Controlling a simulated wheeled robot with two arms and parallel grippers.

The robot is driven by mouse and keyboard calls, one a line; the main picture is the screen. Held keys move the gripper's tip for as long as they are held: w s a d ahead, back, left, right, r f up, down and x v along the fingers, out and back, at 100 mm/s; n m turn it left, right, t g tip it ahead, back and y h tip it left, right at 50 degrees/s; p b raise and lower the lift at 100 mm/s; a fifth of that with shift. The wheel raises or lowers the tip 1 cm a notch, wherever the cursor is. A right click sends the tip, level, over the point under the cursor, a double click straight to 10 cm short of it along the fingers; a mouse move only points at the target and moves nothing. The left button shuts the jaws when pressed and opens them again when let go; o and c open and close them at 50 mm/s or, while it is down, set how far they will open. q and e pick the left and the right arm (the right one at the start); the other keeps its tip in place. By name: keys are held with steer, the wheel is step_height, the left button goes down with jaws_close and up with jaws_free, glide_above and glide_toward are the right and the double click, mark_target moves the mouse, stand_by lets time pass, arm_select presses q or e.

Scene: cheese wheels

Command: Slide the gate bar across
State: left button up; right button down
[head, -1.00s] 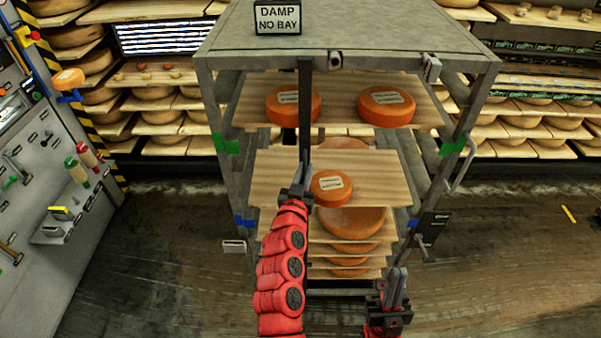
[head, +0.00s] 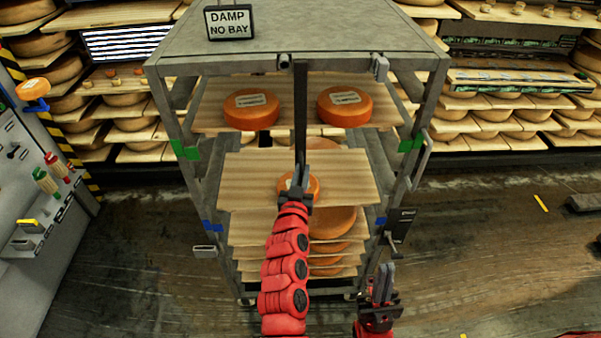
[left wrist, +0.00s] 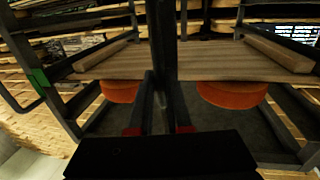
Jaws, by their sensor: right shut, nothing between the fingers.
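The gate bar (head: 300,105) is a dark upright bar at the front of the grey rack (head: 300,35). It hangs from the top rail around the middle of the front, just right of a small dark block (head: 284,61) on the rail. My left gripper (head: 301,172) is shut on the bar's lower part. In the left wrist view, the bar (left wrist: 163,35) runs between the fingers (left wrist: 161,100). My right gripper (head: 384,278) is shut and empty, low at the rack's front right.
Two orange cheese wheels (head: 251,111) (head: 345,106) lie on the upper board (head: 215,103). Another wheel (head: 312,186) on the board below is partly hidden by my left gripper. A latch (head: 380,67) sits at the rail's right.

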arm_select(q)
steer(key=o, duration=0.4)
steer(key=shift+d, duration=0.4)
steer(key=shift+s+a, duration=0.1)
steer(key=shift+a, duration=0.1)
steer(key=s+a, duration=0.1)
steer(key=s, duration=0.4)
steer(key=s+a+b, duration=0.1)
steer(key=s, duration=0.5)
steer(key=s+a+b, duration=0.1)
steer(key=s, duration=0.5)
steer(key=shift+a, duration=0.1)
steer(key=shift+w, duration=0.1)
